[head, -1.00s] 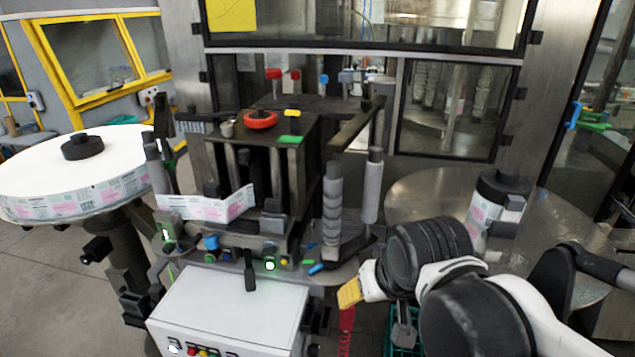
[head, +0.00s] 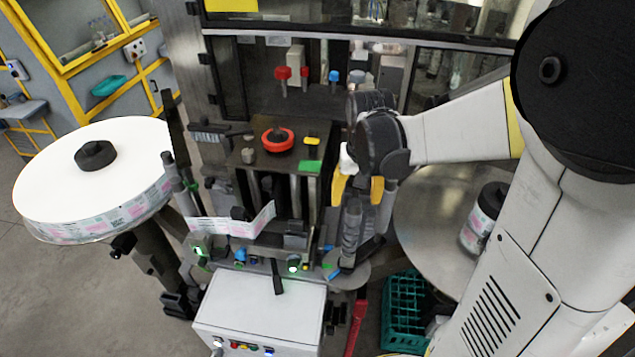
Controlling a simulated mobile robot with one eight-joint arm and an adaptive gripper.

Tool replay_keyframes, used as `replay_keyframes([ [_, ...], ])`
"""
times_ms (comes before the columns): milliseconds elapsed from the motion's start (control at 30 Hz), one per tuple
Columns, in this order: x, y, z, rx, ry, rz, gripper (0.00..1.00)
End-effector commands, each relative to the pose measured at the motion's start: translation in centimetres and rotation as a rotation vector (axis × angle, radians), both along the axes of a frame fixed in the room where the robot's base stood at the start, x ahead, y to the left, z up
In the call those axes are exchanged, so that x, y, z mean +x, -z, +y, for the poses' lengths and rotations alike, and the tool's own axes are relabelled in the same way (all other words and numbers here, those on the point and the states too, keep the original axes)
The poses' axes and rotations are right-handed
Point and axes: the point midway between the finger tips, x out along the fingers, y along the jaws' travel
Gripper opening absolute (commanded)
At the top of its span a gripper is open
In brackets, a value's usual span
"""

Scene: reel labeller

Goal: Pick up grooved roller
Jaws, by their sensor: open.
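The grooved roller (head: 351,229) is a dark grey upright cylinder with rings around it, standing at the right front of the labelling machine. My gripper (head: 358,190) is over its upper end, with yellow fingertips pointing down. The gripper is open, with one fingertip at the left and one at the right. The top of the roller is hidden by the gripper, so I cannot tell whether the fingers touch it. A smooth grey roller (head: 386,208) stands just to the right, close to the right fingertip.
The white control box (head: 262,305) stands in front.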

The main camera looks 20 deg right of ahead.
Motion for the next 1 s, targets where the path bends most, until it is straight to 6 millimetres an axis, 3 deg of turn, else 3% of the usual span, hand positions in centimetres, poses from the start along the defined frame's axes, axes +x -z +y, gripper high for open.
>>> replay_keyframes([
  [100, 0.3, 2.1, -0.1, 0.0, 0.0, -0.001, 0.64],
  [367, 0.7, 4.1, -0.4, 0.0, 0.0, -0.001, 0.64],
  [667, 1.6, 7.8, -1.0, -0.001, -0.001, -0.002, 0.64],
  [967, 1.6, 8.4, -1.0, -0.001, -0.001, -0.002, 0.64],
  [1000, 1.6, 8.4, -1.0, -0.001, -0.001, -0.002, 0.56],
])
